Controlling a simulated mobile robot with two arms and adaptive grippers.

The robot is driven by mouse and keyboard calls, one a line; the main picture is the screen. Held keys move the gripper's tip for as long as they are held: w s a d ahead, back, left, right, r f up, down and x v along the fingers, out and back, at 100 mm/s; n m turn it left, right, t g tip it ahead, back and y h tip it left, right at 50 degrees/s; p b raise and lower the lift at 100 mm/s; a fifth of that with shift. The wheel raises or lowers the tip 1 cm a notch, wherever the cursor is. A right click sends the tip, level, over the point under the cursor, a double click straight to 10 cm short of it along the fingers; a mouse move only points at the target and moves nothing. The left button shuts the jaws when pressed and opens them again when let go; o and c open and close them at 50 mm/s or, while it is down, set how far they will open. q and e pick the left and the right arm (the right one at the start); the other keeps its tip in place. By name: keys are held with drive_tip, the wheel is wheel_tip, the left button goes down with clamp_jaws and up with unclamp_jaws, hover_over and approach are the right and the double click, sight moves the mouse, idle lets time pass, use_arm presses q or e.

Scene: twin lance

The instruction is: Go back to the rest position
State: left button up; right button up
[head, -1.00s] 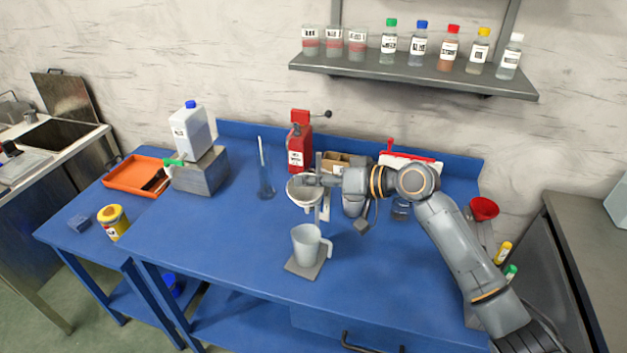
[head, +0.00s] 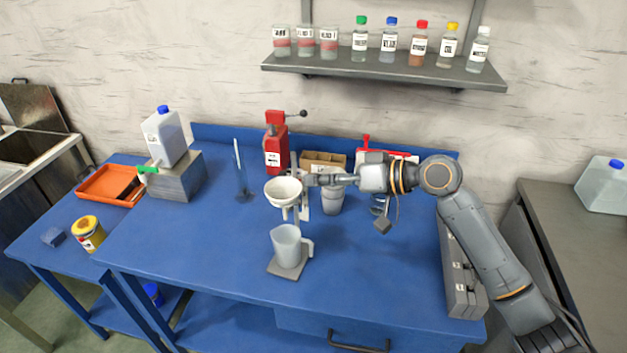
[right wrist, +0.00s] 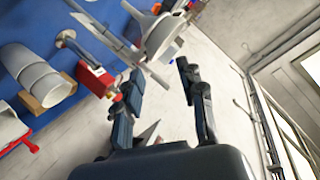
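My right gripper (head: 311,180) is at the right side of the white funnel bowl (head: 284,190) on its stand. In the right wrist view its two fingers (right wrist: 161,75) are apart with nothing between them, and the bowl (right wrist: 165,38) lies beyond the fingertips. From the head view I cannot tell whether the fingertips touch the stand. My right arm reaches in from the lower right over the blue bench (head: 215,240). My left gripper is not in view.
A clear jug (head: 287,246) stands on a grey plate below the funnel. Behind are a red device (head: 276,150), a cardboard box (head: 323,160) and a white cup (head: 333,200). A grey case (head: 461,275) lies by the bench's right edge. The bench front right is clear.

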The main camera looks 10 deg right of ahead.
idle(0.5)
drive_tip(key=s+d+f+g+h, duration=0.1)
drive_tip(key=s+f+h, duration=0.4)
drive_tip(key=s+f, duration=1.3)
drive_tip(key=s+d+f+m+g+h, duration=0.1)
drive_tip(key=s+d+f+m+h, duration=0.1)
drive_tip(key=s+d+f+h, duration=0.35)
drive_tip(key=s+d+f+m+g+h, duration=0.1)
drive_tip(key=s+d+f+h, duration=0.1)
drive_tip(key=s+d, duration=0.6)
drive_tip(key=s+a+f+g, duration=0.1)
drive_tip(key=s+f, duration=0.1)
drive_tip(key=f, duration=1.1)
drive_tip(key=s+a+f+g, duration=0.1)
drive_tip(key=f, duration=1.2)
drive_tip(key=s+d+f, duration=0.3)
drive_tip(key=s+f, duration=1.3)
drive_tip(key=shift+s+g, duration=0.4)
